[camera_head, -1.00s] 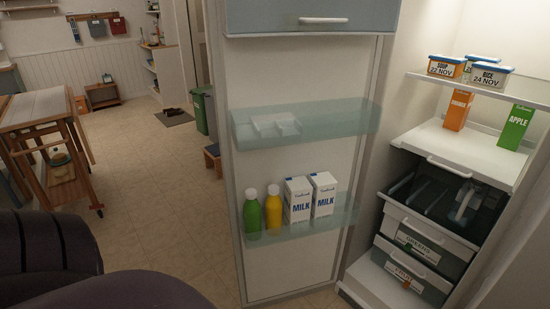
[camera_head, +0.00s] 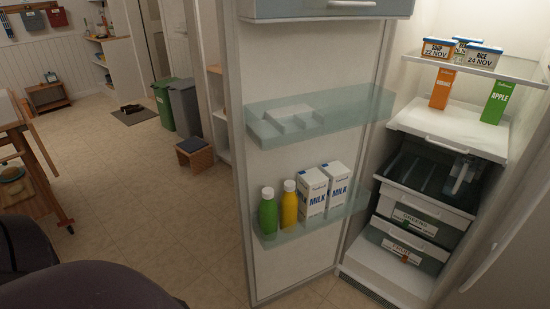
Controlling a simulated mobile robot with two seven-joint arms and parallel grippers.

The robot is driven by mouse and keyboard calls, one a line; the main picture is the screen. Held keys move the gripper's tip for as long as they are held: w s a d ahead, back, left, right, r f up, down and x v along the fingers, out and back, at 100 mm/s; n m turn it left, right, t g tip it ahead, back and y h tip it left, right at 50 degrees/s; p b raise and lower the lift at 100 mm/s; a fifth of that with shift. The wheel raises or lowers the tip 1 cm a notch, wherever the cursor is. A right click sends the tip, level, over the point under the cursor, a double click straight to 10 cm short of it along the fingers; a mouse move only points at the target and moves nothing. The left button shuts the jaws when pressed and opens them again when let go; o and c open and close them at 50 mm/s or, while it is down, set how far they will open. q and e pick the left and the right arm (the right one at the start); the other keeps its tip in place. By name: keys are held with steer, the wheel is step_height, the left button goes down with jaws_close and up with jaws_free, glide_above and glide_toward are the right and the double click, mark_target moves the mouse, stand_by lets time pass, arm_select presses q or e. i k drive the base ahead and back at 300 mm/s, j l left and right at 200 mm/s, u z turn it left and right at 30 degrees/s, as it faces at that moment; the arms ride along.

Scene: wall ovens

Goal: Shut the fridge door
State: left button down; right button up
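The fridge door (camera_head: 290,169) stands wide open in the middle of the head view, its inner side facing me. Its upper shelf holds a pale egg-tray-like insert (camera_head: 292,117). Its lower shelf holds a green bottle (camera_head: 268,212), a yellow bottle (camera_head: 289,206) and two milk cartons (camera_head: 312,193). The open fridge (camera_head: 447,135) is at the right, with shelves and drawers inside. Dark rounded parts at the lower left look like my own arm. Neither gripper shows in the view.
Labelled tubs (camera_head: 438,48) and juice cartons (camera_head: 497,101) stand inside the fridge. A wooden trolley (camera_head: 40,160) is at the left. Bins (camera_head: 164,106) and a small stool (camera_head: 195,152) stand behind the door. The tiled floor (camera_head: 150,215) between trolley and door is clear.

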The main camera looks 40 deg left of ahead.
mark_target(301, 91)
steer(key=k+j+z, duration=0.1)
steer(key=j, duration=0.35)
steer(key=k+j+z, duration=0.1)
steer(key=j, duration=0.3)
steer(key=k+j+z, duration=0.1)
steer(key=j, duration=0.3)
steer(key=k+j+z, duration=0.1)
steer(key=j, duration=0.3)
steer(key=k+j, duration=0.1)
steer(key=j, duration=0.2)
steer(key=j+z, duration=0.15)
steer(key=j, duration=0.15)
steer(key=k+j, duration=0.15)
steer(key=j, duration=0.15)
steer(key=j+z, duration=0.25)
steer(key=j, duration=0.65)
steer(key=i+j, duration=0.15)
steer(key=i+j+z, duration=0.1)
steer(key=j, duration=0.3)
steer(key=i+j, duration=0.15)
steer(key=k+j, duration=0.1)
steer(key=k, duration=0.15)
steer(key=k+j, duration=0.15)
steer(key=k, duration=0.15)
steer(key=z, duration=0.05)
